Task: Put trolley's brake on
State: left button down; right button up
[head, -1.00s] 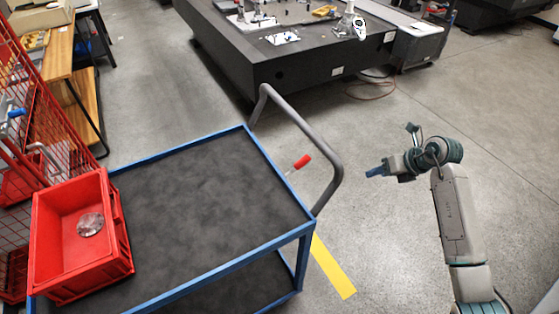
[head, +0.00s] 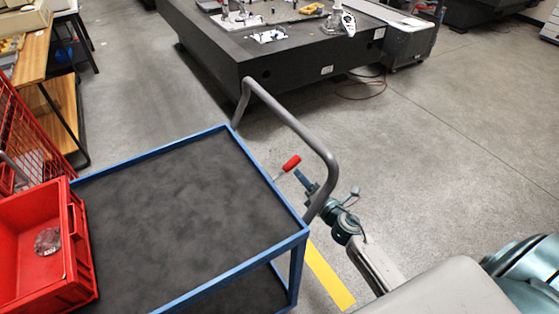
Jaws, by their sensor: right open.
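The trolley (head: 178,188) has a blue frame, a dark top shelf and a grey push handle (head: 308,135) at its right end. A brake lever with a red grip (head: 291,163) stands out by the handle, tilted up to the right. My right gripper (head: 303,176) is open, just below and right of the red grip, partly behind the handle bar. I cannot tell whether it touches the lever. My left gripper is not in view.
A red bin (head: 45,240) with a round silvery object (head: 48,241) sits at the trolley's left end. A dark granite machine table (head: 270,65) stands behind. A yellow floor stripe (head: 328,276) runs beside the trolley. The floor to the right is clear.

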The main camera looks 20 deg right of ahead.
aim_at(284, 170)
jog(key=w+a+p, duration=0.1)
jog(key=w, duration=0.8)
jog(key=shift+w+a, duration=0.15)
jog(key=shift+w, duration=0.2)
grip_shut()
